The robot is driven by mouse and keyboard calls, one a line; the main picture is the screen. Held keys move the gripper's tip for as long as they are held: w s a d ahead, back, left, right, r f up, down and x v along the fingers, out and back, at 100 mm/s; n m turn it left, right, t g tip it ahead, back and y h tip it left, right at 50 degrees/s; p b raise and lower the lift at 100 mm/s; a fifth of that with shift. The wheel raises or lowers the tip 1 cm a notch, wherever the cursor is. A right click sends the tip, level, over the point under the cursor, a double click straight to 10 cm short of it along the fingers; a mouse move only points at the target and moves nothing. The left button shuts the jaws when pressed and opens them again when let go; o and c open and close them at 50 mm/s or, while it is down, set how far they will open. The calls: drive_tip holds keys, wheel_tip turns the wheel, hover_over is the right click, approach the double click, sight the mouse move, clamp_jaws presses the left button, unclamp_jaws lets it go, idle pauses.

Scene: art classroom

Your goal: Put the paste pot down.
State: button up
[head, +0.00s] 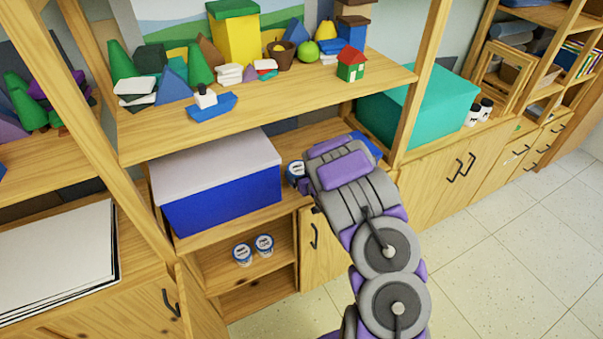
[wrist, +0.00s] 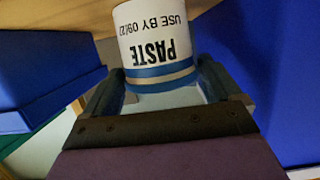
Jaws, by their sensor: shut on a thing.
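The paste pot (wrist: 155,40) is white with blue bands and a printed label that appears upside down in the wrist view. My gripper (wrist: 158,85) is shut on it, one finger at each side. In the head view the pot (head: 294,173) shows at the left of my gripper, just right of the blue box, over the counter under the upper shelf. My own arm hides part of it and the fingers there. Whether its base touches the counter, I cannot tell.
A blue box with a grey lid (head: 220,190) stands close left of the pot. A blue thing (head: 366,148) is partly hidden behind my arm. Two similar pots, a left one (head: 242,254) and a right one (head: 264,245), stand in the open cupboard below. The upper shelf (head: 300,92) overhangs.

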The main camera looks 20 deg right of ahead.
drive_tip(key=o, duration=1)
drive_tip(key=shift+s, duration=0.1)
drive_tip(key=p+v, duration=0.2)
drive_tip(key=v, duration=1)
drive_tip(key=s+r+m+g+h, duration=0.2)
drive_tip(key=s+r+g+h, duration=0.3)
drive_tip(key=s+r+g, duration=0.5)
drive_tip(key=s+a+r+g+y, duration=0.1)
drive_tip(key=s+a+r+g, duration=0.1)
drive_tip(key=s+a, duration=0.4)
drive_tip(key=s+a+r+n+g+y, duration=0.1)
drive_tip(key=s+a+r, duration=0.4)
drive_tip(key=s, duration=0.8)
drive_tip(key=s+a+r+g+y, duration=0.2)
drive_tip(key=s+a+r+g, duration=0.1)
drive_tip(key=s+a, duration=0.5)
drive_tip(key=shift+s+a+r+n, duration=0.2)
drive_tip(key=shift+s+r+n, duration=0.1)
drive_tip(key=shift+s+r, duration=0.4)
drive_tip(key=shift+f, duration=0.1)
